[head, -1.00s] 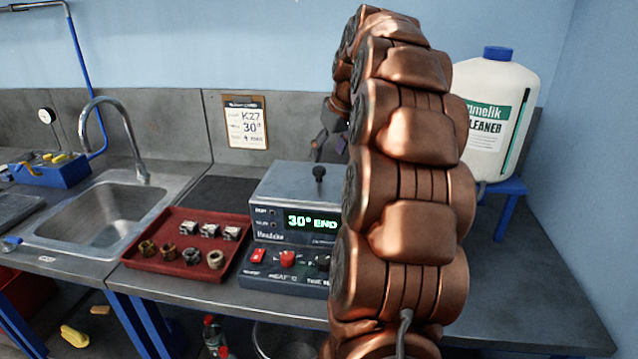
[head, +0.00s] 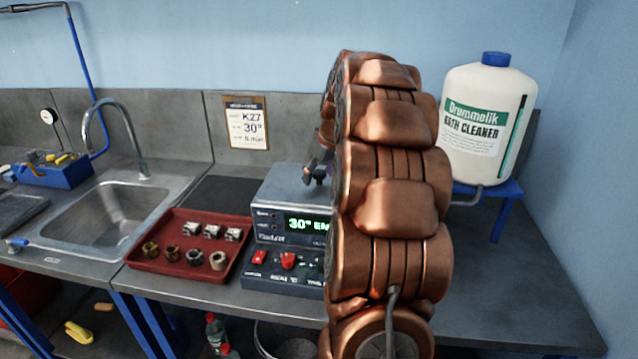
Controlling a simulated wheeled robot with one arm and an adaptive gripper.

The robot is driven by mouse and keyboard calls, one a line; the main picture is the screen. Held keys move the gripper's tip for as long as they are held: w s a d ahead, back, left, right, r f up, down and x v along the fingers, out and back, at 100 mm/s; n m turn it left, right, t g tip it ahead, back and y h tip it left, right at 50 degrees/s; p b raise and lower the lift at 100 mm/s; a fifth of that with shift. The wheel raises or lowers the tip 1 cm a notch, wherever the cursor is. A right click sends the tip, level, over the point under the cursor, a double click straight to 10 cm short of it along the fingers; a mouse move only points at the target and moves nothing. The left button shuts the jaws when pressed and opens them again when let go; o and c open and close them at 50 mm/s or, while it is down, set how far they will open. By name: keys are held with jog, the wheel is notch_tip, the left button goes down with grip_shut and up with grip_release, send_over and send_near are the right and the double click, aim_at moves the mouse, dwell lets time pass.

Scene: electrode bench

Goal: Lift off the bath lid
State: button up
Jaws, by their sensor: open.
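My gripper (head: 311,172) is open and small in the picture, at the knob. I cannot tell whether its fingers are around the knob or just behind it. My copper arm hides the right side of the bath and lid.
A red tray (head: 150,262) with several small ring and block parts stands left of the bath. A sink (head: 105,215) with a tap is further left. A white cleaner bottle (head: 487,115) on a blue stand is at the right. The bench at right front is clear.

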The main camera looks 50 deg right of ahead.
jog(key=shift+c, duration=0.3)
grip_shut()
dwell(0.3)
